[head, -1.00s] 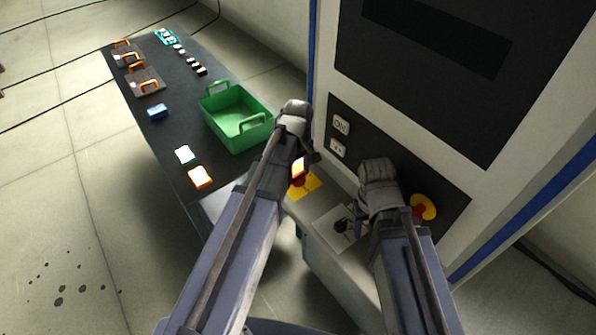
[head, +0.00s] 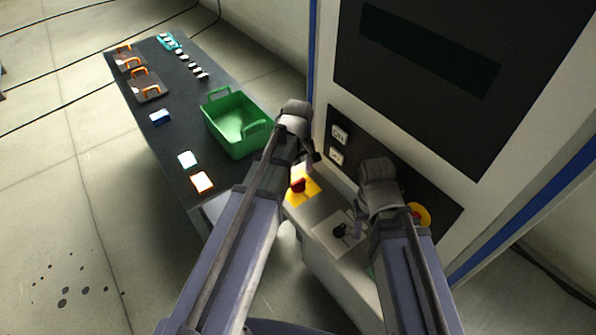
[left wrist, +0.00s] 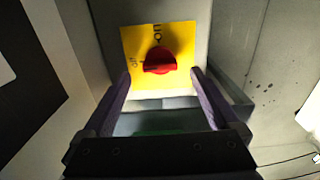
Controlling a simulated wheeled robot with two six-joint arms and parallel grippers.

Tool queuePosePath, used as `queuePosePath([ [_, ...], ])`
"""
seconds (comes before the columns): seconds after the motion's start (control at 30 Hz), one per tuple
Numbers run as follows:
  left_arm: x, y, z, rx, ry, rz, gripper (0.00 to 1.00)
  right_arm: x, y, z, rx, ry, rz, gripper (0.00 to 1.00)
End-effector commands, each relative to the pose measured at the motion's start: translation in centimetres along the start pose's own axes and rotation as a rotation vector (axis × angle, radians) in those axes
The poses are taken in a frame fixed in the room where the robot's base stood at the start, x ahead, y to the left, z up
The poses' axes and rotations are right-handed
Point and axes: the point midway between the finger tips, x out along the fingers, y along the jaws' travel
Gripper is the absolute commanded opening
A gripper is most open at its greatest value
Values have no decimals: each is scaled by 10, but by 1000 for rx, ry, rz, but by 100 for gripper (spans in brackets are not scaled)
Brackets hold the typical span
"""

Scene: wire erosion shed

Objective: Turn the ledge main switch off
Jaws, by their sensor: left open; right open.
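The ledge main switch is a red rotary knob (head: 298,186) on a yellow plate (head: 312,189), on the ledge below the machine panel. In the left wrist view the red knob (left wrist: 159,62) sits on its yellow plate (left wrist: 181,38), ahead of the fingers. The letters "on" show above it and smaller letters at its left. My left gripper (left wrist: 158,80) is open, its two fingers apart on either side of the knob's line, not closed on it. In the head view my left gripper (head: 306,160) is close above the switch. My right gripper (head: 358,222) is open over the ledge.
A black knob (head: 340,231) on a pale plate is on the ledge near my right gripper. The panel holds white buttons (head: 339,134) and a red-yellow stop button (head: 419,214). A dark table with a green bin (head: 236,122) stands left.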

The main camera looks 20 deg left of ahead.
Motion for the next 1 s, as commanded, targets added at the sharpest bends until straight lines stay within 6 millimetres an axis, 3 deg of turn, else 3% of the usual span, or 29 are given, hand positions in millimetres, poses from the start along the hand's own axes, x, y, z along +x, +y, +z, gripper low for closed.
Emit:
queuePosePath([
  [0.03,-15,0,0,0,0,0,95,-15,1,1,2,0,0,50],
  [0.1,-25,0,0,0,0,0,95,-25,2,1,4,0,-1,50],
  [0.3,-44,0,0,-1,0,0,95,-43,4,3,7,0,-2,50],
  [1.0,-44,0,0,-1,0,0,95,-44,4,3,8,0,-2,50],
])
